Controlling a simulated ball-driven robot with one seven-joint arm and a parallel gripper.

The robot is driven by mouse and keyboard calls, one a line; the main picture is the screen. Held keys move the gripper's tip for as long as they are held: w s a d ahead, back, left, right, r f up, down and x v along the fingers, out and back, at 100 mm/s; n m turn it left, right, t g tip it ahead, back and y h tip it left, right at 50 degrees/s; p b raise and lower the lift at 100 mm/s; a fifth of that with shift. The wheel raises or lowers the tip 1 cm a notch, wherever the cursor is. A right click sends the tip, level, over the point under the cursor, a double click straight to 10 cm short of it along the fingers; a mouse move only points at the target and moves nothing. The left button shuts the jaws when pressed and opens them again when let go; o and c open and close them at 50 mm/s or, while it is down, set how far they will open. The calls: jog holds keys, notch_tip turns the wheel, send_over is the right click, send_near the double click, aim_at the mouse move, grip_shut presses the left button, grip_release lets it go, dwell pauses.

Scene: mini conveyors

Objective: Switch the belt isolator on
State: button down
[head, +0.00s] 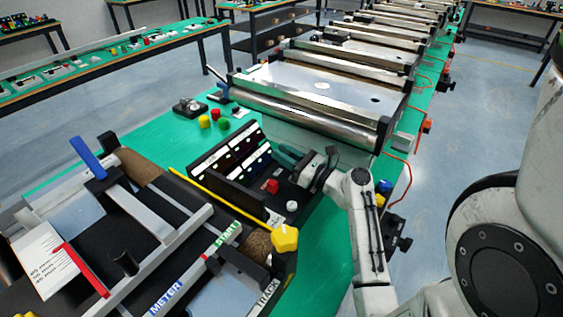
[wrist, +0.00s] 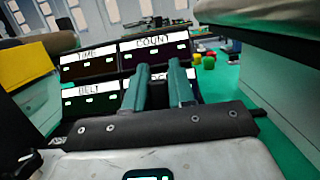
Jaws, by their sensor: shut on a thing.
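I cannot make out the belt isolator for certain in either view. A black display panel (head: 232,160) stands in the middle of the head view. In the wrist view this panel (wrist: 88,67) carries white labels TIME, COUNT and BELT; another label is partly covered by my fingers. My gripper (head: 285,152) reaches in from the right, its teal fingers close to the panel's right end. In the wrist view my gripper (wrist: 158,72) points at the panel. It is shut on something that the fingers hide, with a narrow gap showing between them.
A red button (head: 271,186) and a white knob (head: 292,206) are on the black box below the panel. A yellow knob (head: 285,238) is close in front. A roller conveyor (head: 310,110) lies behind. Small coloured pieces (head: 214,115) sit on the green table (head: 150,140).

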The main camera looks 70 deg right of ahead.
jog(key=s+t+b, duration=0.1)
jog(key=b, duration=0.2)
jog(key=shift+a+t, duration=0.15)
jog(key=shift+t, duration=0.15)
jog(key=shift+s+r+t+b, duration=0.25)
jog(key=shift+r+t+b, duration=0.05)
jog(key=shift+t+b, duration=0.1)
jog(key=c, duration=1)
grip_release()
jog(key=shift+c, duration=0.2)
jog(key=shift+s+f+h, duration=0.1)
jog(key=shift+s+h, duration=0.1)
jog(key=shift+h, duration=0.2)
jog(key=s+a+b, duration=0.1)
jog(key=s+a, duration=0.2)
jog(key=s, duration=0.9)
jog(key=shift+s, duration=0.2)
jog(key=shift+f, duration=0.1)
